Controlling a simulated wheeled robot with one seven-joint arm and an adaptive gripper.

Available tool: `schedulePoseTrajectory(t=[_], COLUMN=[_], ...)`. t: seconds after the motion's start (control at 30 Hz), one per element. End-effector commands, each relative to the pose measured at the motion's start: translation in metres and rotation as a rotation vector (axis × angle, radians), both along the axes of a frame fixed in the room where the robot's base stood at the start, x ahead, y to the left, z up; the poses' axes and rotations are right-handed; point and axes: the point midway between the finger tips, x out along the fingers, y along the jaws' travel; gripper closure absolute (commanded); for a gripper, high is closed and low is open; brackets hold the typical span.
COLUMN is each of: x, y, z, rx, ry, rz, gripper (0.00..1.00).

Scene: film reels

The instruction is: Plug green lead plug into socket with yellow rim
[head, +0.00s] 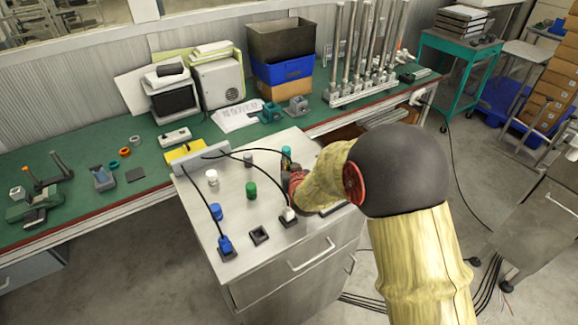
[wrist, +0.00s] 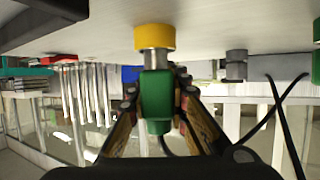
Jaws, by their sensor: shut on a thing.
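The green lead plug (wrist: 157,96) is between the fingers of my gripper (wrist: 158,88), which is shut on it. Its silver barrel (wrist: 156,61) meets the yellow rim (wrist: 154,37) at the worktop, lined up with it. I cannot tell how deep the barrel sits. The plug's black lead curves off below the fingers in the wrist view. In the head view my gripper (head: 296,184) is low over the right part of the cabinet top, and the yellow rim is hidden there. A teal-green piece (head: 286,154) shows just behind it, probably the plug.
On the steel cabinet top (head: 237,222), a blue plug (head: 226,244) and a white plug (head: 289,213) stand in black square bases. An empty dark square (head: 259,235) lies between them. White (head: 212,177), green (head: 250,189) and blue (head: 216,211) cylinders stand left. Black leads cross the top.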

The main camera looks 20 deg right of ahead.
Motion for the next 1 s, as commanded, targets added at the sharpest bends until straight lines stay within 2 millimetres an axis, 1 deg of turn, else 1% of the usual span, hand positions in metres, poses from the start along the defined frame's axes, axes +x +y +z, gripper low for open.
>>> schedulePoseTrajectory(t=[0.67, 0.7, 0.9, 1.0], x=[0.0002, 0.0001, 0.0, 0.0], y=[0.0, 0.0, 0.0, 0.0], z=[-0.0093, -0.0095, -0.0088, -0.0088], rx=[0.0, 0.0, 0.0, 0.0], ry=[0.0, 0.0, 0.0, 0.0], rz=[0.0, 0.0, 0.0, 0.0], gripper=[1.0, 0.85, 0.74, 0.74])
